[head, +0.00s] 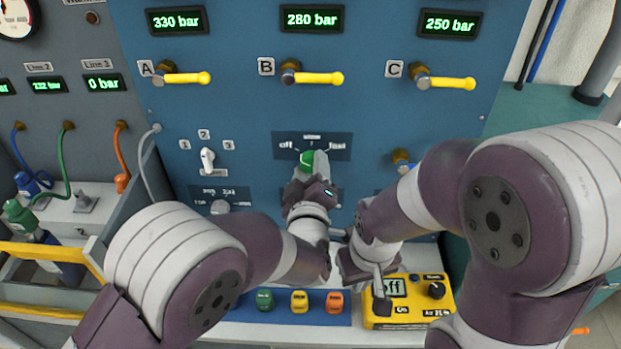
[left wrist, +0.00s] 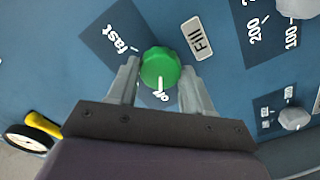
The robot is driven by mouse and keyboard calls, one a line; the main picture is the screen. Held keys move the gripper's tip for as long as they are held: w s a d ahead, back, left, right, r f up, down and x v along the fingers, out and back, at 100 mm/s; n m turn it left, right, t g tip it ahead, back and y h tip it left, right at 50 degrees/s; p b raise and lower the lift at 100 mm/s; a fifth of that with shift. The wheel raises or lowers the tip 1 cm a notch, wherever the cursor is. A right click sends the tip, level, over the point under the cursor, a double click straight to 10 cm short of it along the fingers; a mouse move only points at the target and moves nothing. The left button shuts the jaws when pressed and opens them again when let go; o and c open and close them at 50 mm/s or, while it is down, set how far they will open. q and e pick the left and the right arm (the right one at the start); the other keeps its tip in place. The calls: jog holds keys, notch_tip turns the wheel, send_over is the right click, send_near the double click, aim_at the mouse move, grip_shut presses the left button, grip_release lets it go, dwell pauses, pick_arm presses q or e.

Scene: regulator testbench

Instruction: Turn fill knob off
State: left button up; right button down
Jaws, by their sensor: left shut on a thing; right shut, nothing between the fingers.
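The green fill knob (head: 306,160) sits on the blue panel below the off-to-fast scale plate (head: 335,145). My left gripper (head: 314,168) is at the knob and partly covers it in the head view. In the left wrist view the left gripper (left wrist: 160,75) is shut on the knob (left wrist: 160,66), one finger on each side. The knob's white pointer line faces the "off" label (left wrist: 163,96), away from "fast" (left wrist: 121,39). The "Fill" label (left wrist: 197,39) is beside it. My right gripper (head: 381,296) is shut and empty, above the yellow box.
Yellow-handled valves A (head: 185,78), B (head: 315,78) and C (head: 448,82) stick out above. A white selector knob (head: 207,158) is left of the fill knob. The yellow box (head: 425,312) and several coloured blocks (head: 299,301) lie below on the bench.

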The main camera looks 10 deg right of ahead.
pick_arm(q)
jog(key=shift+n, duration=0.3)
jog(key=o, duration=1)
jog(key=shift+o, duration=0.2)
